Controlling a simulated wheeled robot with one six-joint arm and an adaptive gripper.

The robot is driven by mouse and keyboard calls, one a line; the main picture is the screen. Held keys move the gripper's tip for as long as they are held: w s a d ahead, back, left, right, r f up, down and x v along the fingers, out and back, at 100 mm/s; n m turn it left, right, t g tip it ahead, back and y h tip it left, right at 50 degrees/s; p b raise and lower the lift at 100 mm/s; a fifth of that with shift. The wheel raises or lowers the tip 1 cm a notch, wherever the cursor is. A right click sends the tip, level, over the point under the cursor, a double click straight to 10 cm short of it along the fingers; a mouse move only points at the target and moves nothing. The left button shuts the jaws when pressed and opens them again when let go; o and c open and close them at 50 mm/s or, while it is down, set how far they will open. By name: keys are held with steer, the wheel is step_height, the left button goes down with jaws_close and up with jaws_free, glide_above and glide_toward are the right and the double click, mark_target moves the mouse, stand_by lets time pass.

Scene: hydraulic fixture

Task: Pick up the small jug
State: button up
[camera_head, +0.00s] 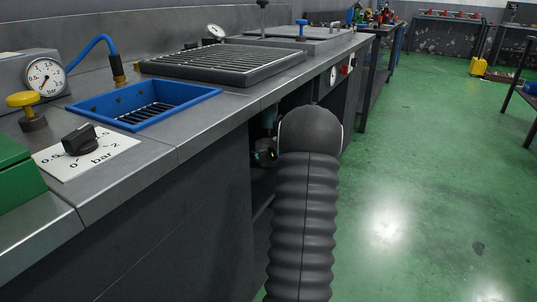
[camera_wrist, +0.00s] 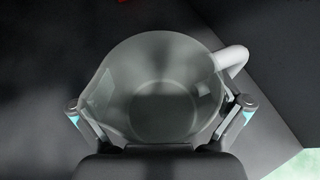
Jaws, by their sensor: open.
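In the wrist view the small jug (camera_wrist: 155,82) is a clear, glassy vessel seen from above into its open mouth. A pale handle (camera_wrist: 231,59) sticks out at its upper right. My gripper (camera_wrist: 160,113) is open, with one finger at the lower left of the jug and one at the lower right. The jug's near part lies between the fingers. I cannot tell whether either finger touches it.
The grey bench (camera_head: 210,125) runs along the left, with a blue-rimmed basin (camera_head: 196,95), a black grate (camera_head: 225,68), a pressure gauge (camera_head: 45,77) and a black knob (camera_head: 79,139). The space under the bench is dark. Open green floor (camera_head: 430,170) lies to the right.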

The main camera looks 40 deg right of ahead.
steer(key=c, duration=1.1)
steer(key=shift+r, duration=0.1)
